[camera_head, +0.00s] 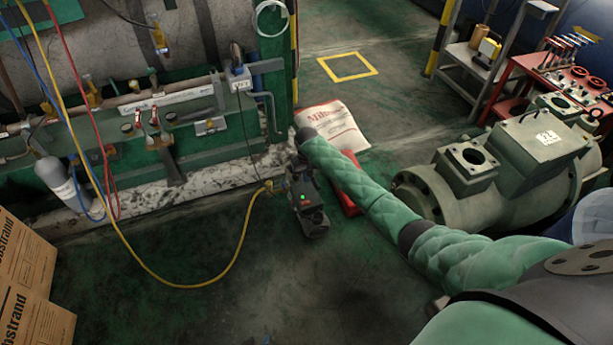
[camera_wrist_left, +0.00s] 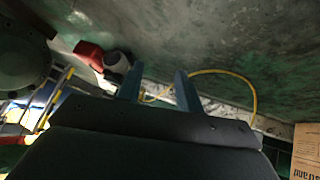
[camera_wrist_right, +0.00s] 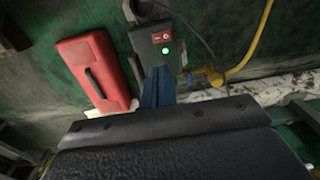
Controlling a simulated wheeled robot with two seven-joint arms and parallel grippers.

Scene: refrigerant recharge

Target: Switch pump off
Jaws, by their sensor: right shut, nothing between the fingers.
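The dark vacuum pump (camera_head: 314,222) stands on the floor in the middle of the head view, its green light lit. In the right wrist view the pump (camera_wrist_right: 150,42) shows a red switch (camera_wrist_right: 162,37) above the green light. My right gripper (camera_wrist_right: 159,72) is shut and empty, its fingertips close below the light; I cannot tell whether they touch the pump. The switch's exact position is too small to read. My left gripper (camera_wrist_left: 158,80) is open and empty in its wrist view, apart from the pump, and I do not make it out in the head view.
A red case (camera_wrist_right: 92,72) lies beside the pump. A yellow hose (camera_head: 215,284) runs from the pump across the floor. A large green compressor (camera_head: 500,170) stands at right, cardboard boxes (camera_head: 25,262) at lower left, and a white sack (camera_head: 335,124) behind. The floor in front is clear.

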